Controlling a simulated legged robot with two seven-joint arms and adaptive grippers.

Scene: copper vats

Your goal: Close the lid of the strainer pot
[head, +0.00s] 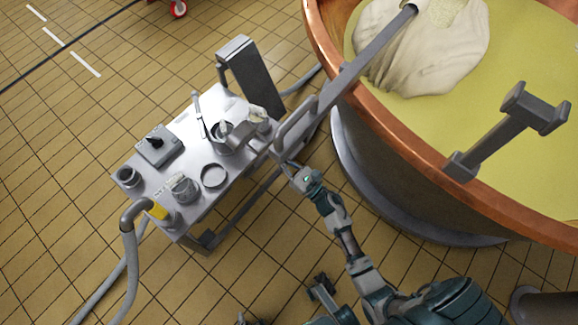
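The strainer pot (218,133) is a small round metal pot on the steel table, toward its far right side. A grey lid-like part (242,134) stands tilted at its right side, so the pot looks open. A teal and grey arm, which I take as my right, reaches up from the lower right. Its gripper (290,165) is at the table's right edge, below and right of the pot and apart from it. Its fingers are too small to read. A dark jointed part (320,288) near the bottom edge may be my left gripper; I cannot be sure.
The steel table (150,185) also holds a control box (158,146), a ring (213,176), a small jar (184,188) and a hose (130,235). A large copper vat (380,125) stands at right. A long grey beam (350,75) crosses its rim. Tiled floor is free at left.

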